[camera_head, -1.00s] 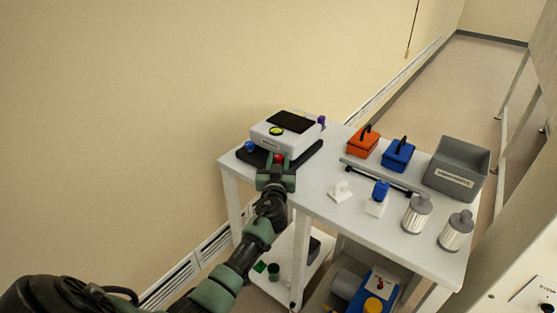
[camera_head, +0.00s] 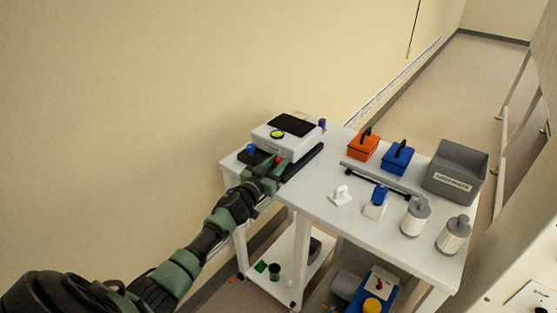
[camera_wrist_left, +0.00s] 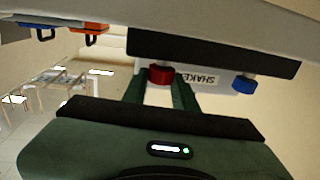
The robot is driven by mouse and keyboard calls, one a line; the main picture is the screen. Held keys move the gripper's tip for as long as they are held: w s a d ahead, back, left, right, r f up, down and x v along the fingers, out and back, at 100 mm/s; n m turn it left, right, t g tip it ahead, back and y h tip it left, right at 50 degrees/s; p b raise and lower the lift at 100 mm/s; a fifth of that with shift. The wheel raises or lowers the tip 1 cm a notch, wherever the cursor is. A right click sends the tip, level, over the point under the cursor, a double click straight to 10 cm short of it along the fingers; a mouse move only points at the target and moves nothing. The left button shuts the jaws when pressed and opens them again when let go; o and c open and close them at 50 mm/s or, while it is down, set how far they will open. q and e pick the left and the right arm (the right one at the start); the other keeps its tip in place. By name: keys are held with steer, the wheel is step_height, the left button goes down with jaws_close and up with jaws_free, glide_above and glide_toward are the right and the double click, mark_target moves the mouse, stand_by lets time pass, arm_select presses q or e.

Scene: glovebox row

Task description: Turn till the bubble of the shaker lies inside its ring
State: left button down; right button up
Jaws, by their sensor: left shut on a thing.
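The shaker (camera_head: 290,145) is a white box with a dark top panel on a black base, at the far left of the white table. Its round yellow-green bubble level (camera_head: 277,134) is on top; the bubble and ring are too small to tell apart. A red knob (camera_wrist_left: 161,75) sits at the front under the base, a blue knob (camera_head: 251,149) at the left corner and a purple knob (camera_head: 322,123) at the back right. My left gripper (camera_head: 275,164) is shut on the red knob, with its fingers either side in the left wrist view. My right gripper is not in view.
The table (camera_head: 320,212) also holds an orange box (camera_head: 363,147), a blue box (camera_head: 397,157), a grey bin (camera_head: 455,172), a dark bar, small white pieces and two grey-capped canisters (camera_head: 414,216). A wall stands behind the shaker. Lower shelves hold other items.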

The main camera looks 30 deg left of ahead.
arm_select(q)
steer(key=m+h, duration=0.1)
steer(key=h, duration=0.1)
steer(key=shift+a+m+h, duration=0.3)
steer(key=shift+m, duration=0.1)
steer(key=shift+a+m+g+h+b, duration=0.1)
steer(key=shift+m+g+h+b, duration=0.3)
steer(key=shift+m+h+b, duration=1.15)
steer(key=shift+h+p, duration=0.55)
steer(key=shift+p, duration=0.1)
steer(key=c, duration=1.4)
jaws_free()
steer(key=shift+n, duration=0.25)
steer(key=v, duration=0.7)
steer(key=shift+s+a+b, duration=0.15)
steer(key=shift+s+b, duration=0.15)
steer(key=shift+s, duration=0.05)
